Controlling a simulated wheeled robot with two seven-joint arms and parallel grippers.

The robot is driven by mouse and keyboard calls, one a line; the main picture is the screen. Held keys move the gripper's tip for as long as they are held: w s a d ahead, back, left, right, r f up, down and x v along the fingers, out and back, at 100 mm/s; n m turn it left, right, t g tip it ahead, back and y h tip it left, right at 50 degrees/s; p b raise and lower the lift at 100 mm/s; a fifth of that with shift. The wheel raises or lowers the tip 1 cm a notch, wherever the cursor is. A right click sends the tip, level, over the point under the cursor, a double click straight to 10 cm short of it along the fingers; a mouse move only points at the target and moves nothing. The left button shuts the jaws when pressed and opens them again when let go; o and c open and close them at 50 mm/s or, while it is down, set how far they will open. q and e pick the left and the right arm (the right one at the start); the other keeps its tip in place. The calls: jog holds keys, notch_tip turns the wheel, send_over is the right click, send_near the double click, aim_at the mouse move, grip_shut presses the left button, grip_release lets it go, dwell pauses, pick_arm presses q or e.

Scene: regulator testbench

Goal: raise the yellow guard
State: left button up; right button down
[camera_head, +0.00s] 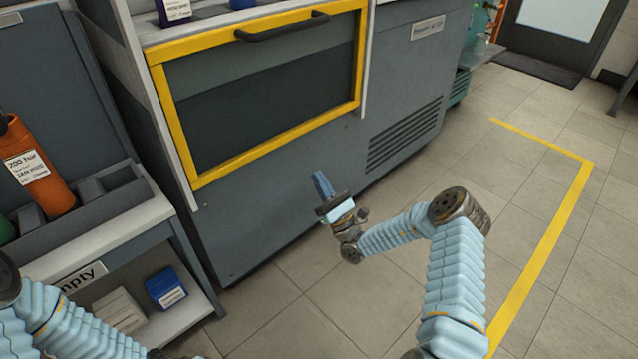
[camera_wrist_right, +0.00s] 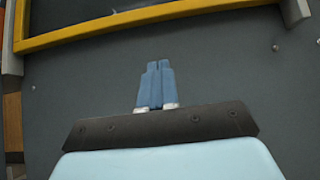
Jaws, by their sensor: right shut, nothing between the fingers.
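The yellow guard (camera_head: 278,139) is a yellow frame with a dark panel on the front of the grey machine. A black handle (camera_head: 283,27) runs along its top bar. The guard's lower yellow bar (camera_wrist_right: 130,20) crosses the top of the right wrist view. My right gripper (camera_head: 319,176) is below the guard, in front of the grey machine face, apart from the guard and the handle. Its blue fingers (camera_wrist_right: 159,68) are together and empty. My left arm shows at the lower left, but its gripper's fingers do not show.
The grey machine (camera_head: 400,80) has a vent at its lower right. A shelf unit (camera_head: 130,222) at left holds an orange bottle (camera_head: 38,165) and a blue box (camera_head: 166,288). The tiled floor at right is clear, with a yellow line (camera_head: 545,240).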

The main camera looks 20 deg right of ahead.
pick_arm(q)
jog(key=shift+f+b, duration=0.35)
jog(key=shift+f, duration=0.05)
pick_arm(e)
jog(key=w+r, duration=0.1)
jog(key=r, duration=0.2)
jog(key=w+a+r, duration=0.1)
jog(key=w+r, duration=0.1)
jog(key=r, duration=0.1)
jog(key=w+r, duration=0.1)
jog(key=r, duration=0.2)
jog(key=shift+w+a, duration=0.3)
jog(key=shift+a, duration=0.1)
pick_arm(q)
jog(key=shift+r, duration=0.1)
